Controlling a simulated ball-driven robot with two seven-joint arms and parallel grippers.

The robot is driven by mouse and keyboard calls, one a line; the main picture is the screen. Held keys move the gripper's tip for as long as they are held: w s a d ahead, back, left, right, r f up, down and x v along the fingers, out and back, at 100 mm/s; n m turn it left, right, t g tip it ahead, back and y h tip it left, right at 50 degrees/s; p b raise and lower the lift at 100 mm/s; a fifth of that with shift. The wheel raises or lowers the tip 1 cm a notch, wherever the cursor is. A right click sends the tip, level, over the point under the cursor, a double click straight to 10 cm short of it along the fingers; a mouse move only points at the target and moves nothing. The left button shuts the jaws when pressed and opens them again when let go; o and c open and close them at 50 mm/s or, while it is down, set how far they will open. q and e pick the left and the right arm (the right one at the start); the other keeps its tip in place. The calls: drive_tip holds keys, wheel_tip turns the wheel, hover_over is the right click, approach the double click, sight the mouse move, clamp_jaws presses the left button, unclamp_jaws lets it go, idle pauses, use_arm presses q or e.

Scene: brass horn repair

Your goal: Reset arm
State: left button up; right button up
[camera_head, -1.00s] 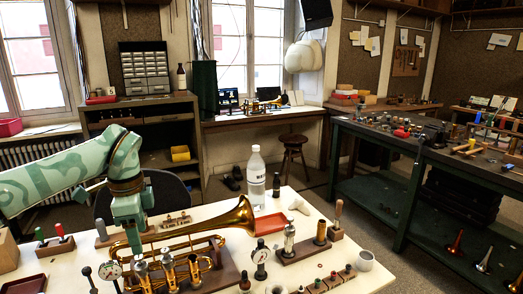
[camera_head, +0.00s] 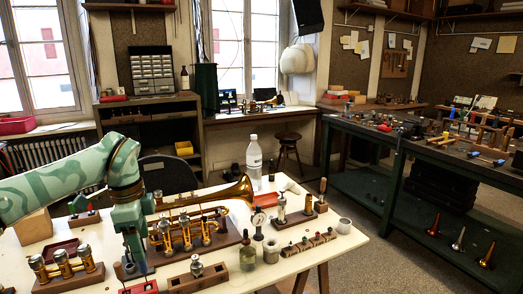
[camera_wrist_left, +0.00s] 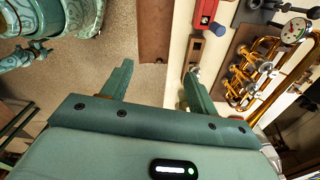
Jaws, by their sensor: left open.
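My left gripper (camera_head: 136,262) comes down at the front of the white table, left of the brass trumpet (camera_head: 205,215). In the left wrist view its two green fingers (camera_wrist_left: 158,75) stand apart with nothing between them. The space between them shows bare floor and a brown board. The trumpet rests on a wooden stand with its bell to the right, and my arm hides part of its left end. Its valves also show at the right of the left wrist view (camera_wrist_left: 250,75). My right gripper is in neither view.
A wooden block with brass valves (camera_head: 66,268) stands left of the gripper. A small wooden block (camera_head: 198,280) and a red item (camera_head: 140,287) lie close by at the front. Jars, a gauge (camera_head: 258,219) and a bottle (camera_head: 254,158) stand to the right.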

use_arm(q)
drive_tip(key=d+f+m+h, duration=0.4)
drive_tip(key=d+f+h, duration=0.8)
drive_tip(key=d+f, duration=0.6)
wheel_tip(320, 180, down, 12)
drive_tip(key=s+a+n+t, duration=0.2)
drive_tip(key=n+t, duration=0.3)
drive_tip(key=t, duration=0.3)
drive_tip(key=s+a+f+n+y, duration=0.4)
drive_tip(key=s+a+f, duration=0.1)
drive_tip(key=s+f, duration=0.5)
drive_tip(key=s+a+f+n+y, duration=0.45)
drive_tip(key=s+f, duration=0.35)
drive_tip(key=f, duration=0.4)
drive_tip(key=s+a+f+g+y, duration=0.1)
drive_tip(key=s+f+g, duration=0.1)
drive_tip(key=s, duration=1)
drive_tip(key=s+a+f+n+g+y, duration=0.1)
drive_tip(key=s+a+f+g, duration=0.1)
drive_tip(key=s, duration=1)
drive_tip(key=s+a+f+g+y, duration=0.2)
drive_tip(key=s+f, duration=0.4)
drive_tip(key=s, duration=0.6)
drive_tip(key=shift+s+a+g, duration=0.25)
drive_tip(key=shift+s+g, duration=0.15)
drive_tip(key=shift+g, duration=0.5)
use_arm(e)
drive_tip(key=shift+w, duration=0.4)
